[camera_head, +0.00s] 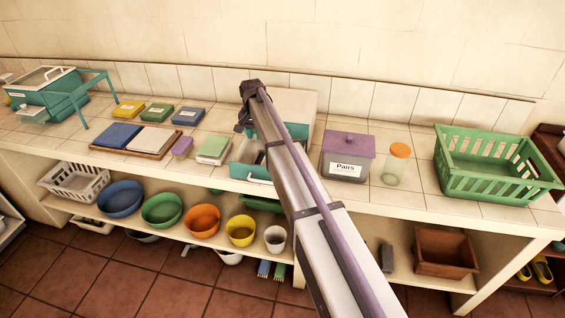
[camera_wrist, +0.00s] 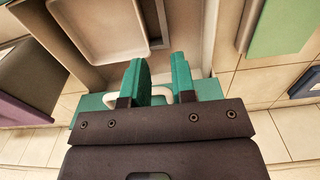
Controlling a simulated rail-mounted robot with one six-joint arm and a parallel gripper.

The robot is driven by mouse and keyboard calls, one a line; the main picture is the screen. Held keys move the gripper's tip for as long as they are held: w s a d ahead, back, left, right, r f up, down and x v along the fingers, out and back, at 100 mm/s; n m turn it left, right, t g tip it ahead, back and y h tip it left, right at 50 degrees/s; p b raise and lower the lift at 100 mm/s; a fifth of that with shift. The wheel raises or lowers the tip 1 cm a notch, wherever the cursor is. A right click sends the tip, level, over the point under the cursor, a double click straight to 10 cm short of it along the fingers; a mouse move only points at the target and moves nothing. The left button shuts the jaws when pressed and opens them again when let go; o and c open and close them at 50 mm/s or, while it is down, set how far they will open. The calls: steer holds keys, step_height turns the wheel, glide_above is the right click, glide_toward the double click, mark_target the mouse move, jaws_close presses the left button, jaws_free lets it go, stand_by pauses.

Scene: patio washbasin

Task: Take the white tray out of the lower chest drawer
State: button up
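The chest (camera_head: 297,103), white with teal parts, stands on the tiled counter, partly hidden behind my arm. Its teal drawer (camera_head: 248,172) is pulled out towards the front, with a pale handle (camera_head: 258,181). In the wrist view the white tray (camera_wrist: 100,28) lies inside the open drawer, at the upper left. The teal drawer front (camera_wrist: 92,103) and white handle (camera_wrist: 124,97) show lower down, partly covered by my gripper.
A grey box with a purple lid labelled "Pairs" (camera_head: 346,158), a jar (camera_head: 396,168) and a green basket (camera_head: 493,168) stand right of the chest. A green-and-white block (camera_head: 213,149) and purple brush (camera_head: 182,147) sit left. Several bowls line the shelf below.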

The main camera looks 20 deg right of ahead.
mark_target(256, 157)
step_height(256, 157, down, 11)
steer(key=b, duration=1)
steer(key=shift+w+a, duration=0.15)
steer(key=shift+r, duration=0.2)
jaws_close()
